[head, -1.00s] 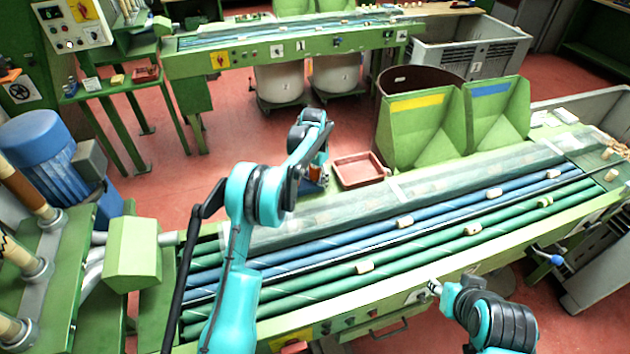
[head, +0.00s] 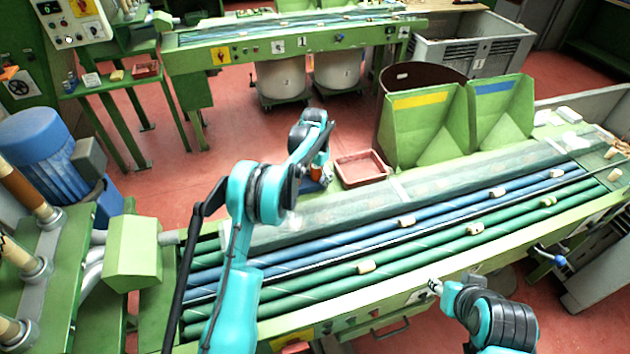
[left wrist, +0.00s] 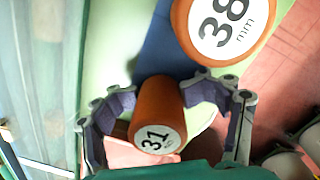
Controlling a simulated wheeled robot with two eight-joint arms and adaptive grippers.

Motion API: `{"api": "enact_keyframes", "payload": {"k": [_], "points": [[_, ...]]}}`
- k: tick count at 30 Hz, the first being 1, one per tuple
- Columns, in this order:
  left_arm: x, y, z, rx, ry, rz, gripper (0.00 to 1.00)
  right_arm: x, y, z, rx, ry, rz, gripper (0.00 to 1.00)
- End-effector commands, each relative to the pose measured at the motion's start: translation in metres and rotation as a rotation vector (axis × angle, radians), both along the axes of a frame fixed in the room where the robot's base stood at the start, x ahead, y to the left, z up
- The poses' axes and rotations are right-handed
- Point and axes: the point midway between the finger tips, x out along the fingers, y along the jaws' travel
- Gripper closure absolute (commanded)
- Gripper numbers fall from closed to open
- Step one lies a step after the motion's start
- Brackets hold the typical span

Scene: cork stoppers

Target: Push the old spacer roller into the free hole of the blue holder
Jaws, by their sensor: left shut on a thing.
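My left gripper (left wrist: 165,97) is shut on an orange-brown roller (left wrist: 160,97) marked 31, with a finger pad on each side of it. A second orange-brown roller (left wrist: 222,22), marked 38 mm, is beside it, outside the fingers. The blue holder (left wrist: 158,50) shows behind the rollers; its holes are hidden, and I cannot tell whether the held roller is in one. In the head view the left gripper (head: 317,165) is over the far side of the green machine, with an orange roller (head: 316,173) just below it. My right gripper (head: 435,286) is at the machine's front edge, too small to read.
A red-brown tray (head: 363,182) is right of the left gripper. Green bins (head: 425,130) stand farther right. Several corks lie on the blue and green rollers of the machine, including a near cork (head: 367,267). A blue motor (head: 42,155) stands at the left.

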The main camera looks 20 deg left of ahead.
Motion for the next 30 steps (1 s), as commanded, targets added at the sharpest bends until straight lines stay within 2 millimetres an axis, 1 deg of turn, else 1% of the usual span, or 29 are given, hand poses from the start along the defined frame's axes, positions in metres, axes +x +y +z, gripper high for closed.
{"api": "enact_keyframes", "payload": {"k": [1,9,10,11,12,13,14,26,29,30], "points": [[-0.001,-0.007,-0.004,-0.008,0.004,-0.006,0.95,0.000,0.000,-0.002,0.000,0.000,0.000,0.60],[-0.001,-0.008,-0.004,-0.008,0.003,-0.006,0.95,0.000,0.000,-0.002,0.000,0.000,0.000,0.60],[-0.001,-0.008,-0.004,-0.008,0.003,-0.006,0.32,0.000,0.000,-0.002,0.000,0.000,0.000,0.60],[-0.001,-0.008,-0.004,-0.008,0.003,-0.006,0.24,0.000,0.000,-0.002,0.000,0.000,0.000,0.60],[-0.001,-0.007,-0.004,-0.008,0.003,-0.006,0.14,0.000,0.000,-0.002,0.000,0.000,0.000,0.60],[-0.001,-0.007,-0.003,-0.007,0.003,-0.005,0.06,0.000,0.000,-0.002,0.000,0.000,0.000,0.60],[-0.001,-0.006,-0.003,-0.007,0.003,-0.005,0.00,0.000,0.000,-0.002,0.000,0.000,0.000,0.60],[0.000,-0.003,0.001,-0.003,0.000,-0.002,0.00,0.000,0.000,-0.001,0.000,0.000,0.000,0.60],[0.000,-0.003,0.009,-0.003,0.000,-0.002,0.00,0.000,0.000,-0.001,0.000,0.000,0.000,0.60],[0.000,-0.003,0.015,-0.003,0.000,-0.002,0.00,0.000,0.000,-0.001,0.000,0.000,0.000,0.60]]}}
